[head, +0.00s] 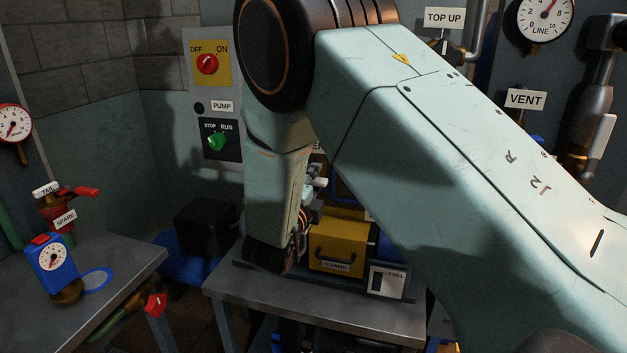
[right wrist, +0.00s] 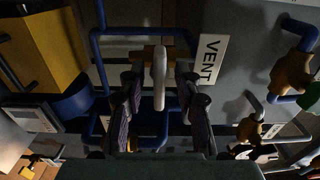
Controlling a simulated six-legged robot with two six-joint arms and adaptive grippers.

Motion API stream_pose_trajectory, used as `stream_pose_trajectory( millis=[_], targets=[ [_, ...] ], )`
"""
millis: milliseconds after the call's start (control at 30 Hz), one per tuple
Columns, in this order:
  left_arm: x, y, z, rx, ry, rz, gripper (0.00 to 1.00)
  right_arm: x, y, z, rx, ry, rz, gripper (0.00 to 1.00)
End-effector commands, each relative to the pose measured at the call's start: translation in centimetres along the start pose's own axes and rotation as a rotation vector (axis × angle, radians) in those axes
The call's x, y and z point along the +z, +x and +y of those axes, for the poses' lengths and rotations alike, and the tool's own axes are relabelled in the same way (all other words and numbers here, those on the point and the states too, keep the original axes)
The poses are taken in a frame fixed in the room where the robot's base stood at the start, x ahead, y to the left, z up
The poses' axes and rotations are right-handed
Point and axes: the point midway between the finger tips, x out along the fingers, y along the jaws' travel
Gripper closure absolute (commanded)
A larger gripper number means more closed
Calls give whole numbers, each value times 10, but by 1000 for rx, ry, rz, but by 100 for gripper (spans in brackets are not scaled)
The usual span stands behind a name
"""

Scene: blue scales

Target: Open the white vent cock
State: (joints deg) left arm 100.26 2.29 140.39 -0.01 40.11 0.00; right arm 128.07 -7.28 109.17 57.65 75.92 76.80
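The white vent cock (right wrist: 160,78) shows in the right wrist view as a pale lever on a brass body, beside the VENT label (right wrist: 208,60). My right gripper (right wrist: 160,88) is open, with one dark finger on each side of the lever. Gaps show between the lever and both fingers, so it is not gripped. In the head view my right arm crosses the middle and hides most of its gripper. I cannot make out the cock clearly there; a VENT sign (head: 525,99) shows at the right. My left gripper is not in view.
Blue pipes (right wrist: 96,60) and brass valves (right wrist: 292,72) surround the cock. A yellow box (head: 337,250) stands on the middle bench (head: 330,315). A pump switch panel (head: 212,100) is on the wall. The left bench (head: 120,262) holds a blue gauge (head: 52,262).

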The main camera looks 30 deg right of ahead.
Motion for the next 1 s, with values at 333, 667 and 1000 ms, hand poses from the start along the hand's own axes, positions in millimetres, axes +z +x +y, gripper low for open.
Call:
stream_pose_trajectory(
  millis=[333,667,1000],
  targets=[
    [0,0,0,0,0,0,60,0,0,0,0,0,-1,92],
    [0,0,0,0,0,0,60,0,2,0,0,0,2,100],
    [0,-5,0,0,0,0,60,0,2,-1,0,-90,3,100]
  ],
)
